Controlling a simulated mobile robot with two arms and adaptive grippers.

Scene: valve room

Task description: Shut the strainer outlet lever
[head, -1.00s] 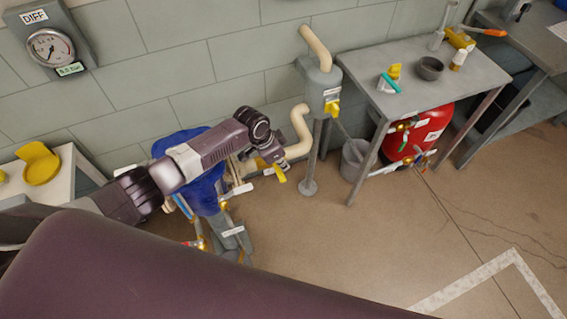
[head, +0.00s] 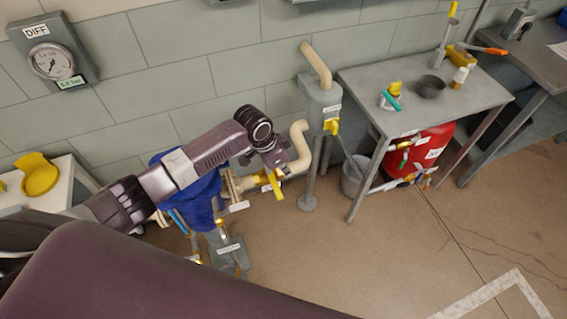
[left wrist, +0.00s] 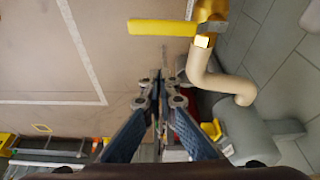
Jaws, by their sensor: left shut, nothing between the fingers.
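The blue strainer body (head: 197,205) stands near the wall in the head view. On the beige pipe to its right is a yellow lever (head: 274,187), which appears to lie crosswise to the pipe. My left gripper (head: 279,163) is shut and empty, just above the lever in the head picture; contact cannot be told there. In the left wrist view the yellow lever (left wrist: 162,27) lies across the top, beside the pipe bend (left wrist: 208,65). The shut fingertips (left wrist: 156,76) point toward it with a visible gap in the picture. My right gripper is not in view.
Right of the pipe stand a grey post unit (head: 322,105) with a yellow tap and a grey bucket (head: 354,176). A grey table (head: 425,100) stands over a red tank (head: 425,148). A pressure gauge (head: 52,62) hangs on the wall. Floor at right is open.

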